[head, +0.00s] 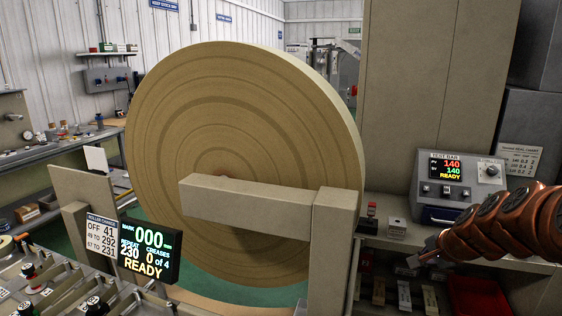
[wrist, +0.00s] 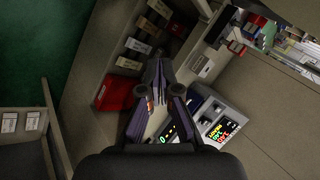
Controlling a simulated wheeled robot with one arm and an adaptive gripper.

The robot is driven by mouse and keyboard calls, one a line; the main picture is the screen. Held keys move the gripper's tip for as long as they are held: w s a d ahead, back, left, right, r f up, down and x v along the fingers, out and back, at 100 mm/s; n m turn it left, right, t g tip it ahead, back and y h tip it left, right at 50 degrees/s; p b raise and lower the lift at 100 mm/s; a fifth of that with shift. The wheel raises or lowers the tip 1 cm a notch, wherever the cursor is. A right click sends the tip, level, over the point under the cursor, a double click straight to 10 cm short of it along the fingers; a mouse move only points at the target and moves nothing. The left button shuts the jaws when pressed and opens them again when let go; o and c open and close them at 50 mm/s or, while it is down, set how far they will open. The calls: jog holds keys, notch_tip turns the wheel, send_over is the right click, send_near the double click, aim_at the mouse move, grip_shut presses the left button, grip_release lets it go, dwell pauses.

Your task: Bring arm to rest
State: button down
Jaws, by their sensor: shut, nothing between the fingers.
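My arm (head: 500,225), copper-coloured and jointed, reaches in from the right edge of the head view. My gripper (head: 430,246) is at its left end, in front of the shelf unit and below the test bar box. In the wrist view my gripper (wrist: 158,68) points at the shelves, its fingers together and nothing visible between them. The grey test bar box (head: 458,184), with a screen reading 140, 140 and READY, stands on the counter above my gripper. It also shows beside the fingers in the wrist view (wrist: 208,112).
A huge wrapper roll (head: 190,110) fills the middle, with a beige bar (head: 250,194) and post (head: 333,240) before it. A display (head: 148,252) reads 000 and READY. A red bin (head: 478,297) and small boxes (wrist: 146,28) fill the shelves. Green floor (wrist: 40,50) is clear.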

jog(key=s+a+n+g+y+p, duration=0.15)
jog(key=s+a+n+g, duration=0.4)
jog(key=s+a, duration=0.95)
jog(key=s+a+n+g+h+p, duration=0.1)
jog(key=s+n, duration=0.3)
jog(key=s, duration=0.5)
jog(key=s+a+f+n+g+h+p, duration=0.1)
jog(key=s+a+n+g, duration=0.2)
jog(key=s, duration=0.7)
jog(key=shift+a+f+n, duration=0.2)
jog(key=shift+a+n, duration=0.3)
jog(key=shift+n, duration=0.45)
